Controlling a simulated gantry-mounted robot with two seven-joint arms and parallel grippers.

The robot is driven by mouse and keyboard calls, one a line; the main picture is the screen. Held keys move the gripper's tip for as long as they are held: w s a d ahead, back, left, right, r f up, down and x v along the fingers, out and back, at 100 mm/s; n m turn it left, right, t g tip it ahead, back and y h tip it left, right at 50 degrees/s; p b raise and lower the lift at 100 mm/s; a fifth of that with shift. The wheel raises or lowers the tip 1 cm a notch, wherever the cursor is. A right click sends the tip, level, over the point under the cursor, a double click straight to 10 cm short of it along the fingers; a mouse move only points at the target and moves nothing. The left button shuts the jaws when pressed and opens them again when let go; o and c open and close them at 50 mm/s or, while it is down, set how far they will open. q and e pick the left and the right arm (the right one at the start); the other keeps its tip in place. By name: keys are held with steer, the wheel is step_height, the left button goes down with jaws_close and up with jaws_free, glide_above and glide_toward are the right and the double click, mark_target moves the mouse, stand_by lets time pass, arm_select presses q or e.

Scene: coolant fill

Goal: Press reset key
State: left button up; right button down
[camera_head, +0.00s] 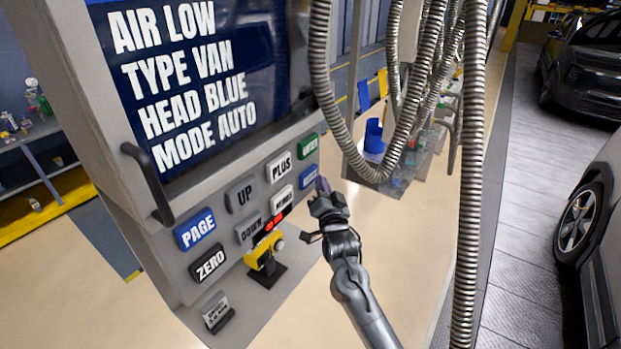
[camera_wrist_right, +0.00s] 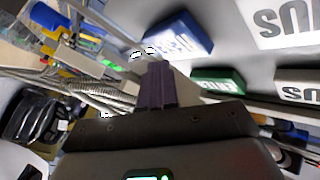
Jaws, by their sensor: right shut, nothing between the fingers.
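The control panel (camera_head: 215,290) carries several keys below its screen. A blue key (camera_head: 308,176) is at the right end of the lower key row, its label too small to read surely; it may be the reset key. It also shows in the right wrist view (camera_wrist_right: 178,38), with blurred lettering. My right gripper (camera_head: 322,186) is shut and empty, its fingertips just right of and slightly below this key in the head view. In the right wrist view the dark fingers (camera_wrist_right: 156,84) appear below the blue key; contact cannot be told. My left gripper is not in view.
A green key (camera_head: 308,146) sits above the blue one; PLUS (camera_head: 279,167) and MINUS (camera_head: 281,199) are to the left. A yellow device (camera_head: 264,256) on a black mount stands out below the keys. Coiled metal hoses (camera_head: 470,180) hang right of my arm.

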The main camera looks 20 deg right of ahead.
steer(key=shift+w+a, duration=0.1)
stand_by(0.7)
steer(key=shift+w+a, duration=0.2)
steer(key=shift+w+b, duration=0.1)
steer(key=shift+b, duration=0.2)
stand_by(0.5)
steer(key=shift+w+a, duration=0.3)
stand_by(0.3)
steer(key=shift+s, duration=0.1)
stand_by(0.3)
steer(key=shift+s+d+p, duration=0.35)
steer(key=shift+s, duration=0.05)
steer(key=shift+s+d, duration=0.2)
steer(key=shift+s, duration=0.05)
